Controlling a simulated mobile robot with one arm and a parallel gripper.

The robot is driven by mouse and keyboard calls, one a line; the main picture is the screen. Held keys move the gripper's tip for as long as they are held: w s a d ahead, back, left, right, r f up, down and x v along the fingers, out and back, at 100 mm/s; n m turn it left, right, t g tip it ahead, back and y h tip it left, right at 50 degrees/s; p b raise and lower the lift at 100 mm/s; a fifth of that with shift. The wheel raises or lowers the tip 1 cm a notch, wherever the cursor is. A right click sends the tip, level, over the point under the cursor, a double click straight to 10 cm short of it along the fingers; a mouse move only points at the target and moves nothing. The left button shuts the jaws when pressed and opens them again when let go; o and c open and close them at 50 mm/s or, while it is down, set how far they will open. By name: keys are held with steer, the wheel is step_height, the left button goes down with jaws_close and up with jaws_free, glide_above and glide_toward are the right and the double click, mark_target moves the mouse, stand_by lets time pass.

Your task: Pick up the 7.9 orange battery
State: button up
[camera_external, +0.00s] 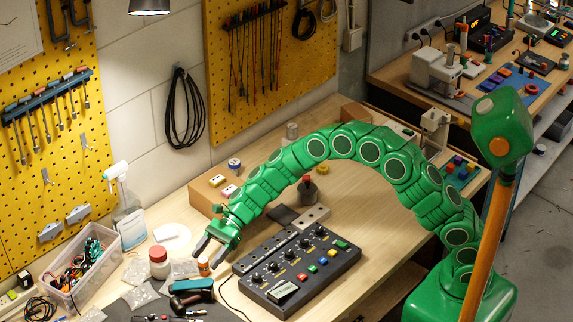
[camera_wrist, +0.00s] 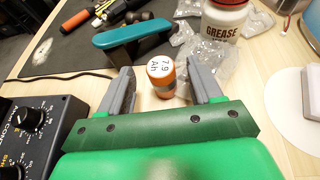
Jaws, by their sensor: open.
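The orange battery (camera_wrist: 163,81) stands upright on the bench in the wrist view, with a white top marked "7.9 Ah". It also shows in the external view (camera_external: 203,266) as a small orange cylinder beside my gripper. My gripper (camera_wrist: 160,82) is open, with one grey finger on each side of the battery and gaps between. In the external view my gripper (camera_external: 208,252) is low over the bench at the end of the green arm.
A grease jar (camera_wrist: 226,16) stands just beyond the battery, among clear plastic bags (camera_wrist: 205,60). A teal-handled tool (camera_wrist: 132,32) lies behind to the left. A black control box (camera_external: 297,272) with knobs and coloured buttons is right of my gripper. A parts bin (camera_external: 82,268) is further left.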

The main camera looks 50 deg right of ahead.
mark_target(200, 266)
steer(key=x, duration=0.4)
steer(key=shift+a, duration=0.25)
steer(key=shift+w, duration=0.1)
steer(key=c, duration=1.1)
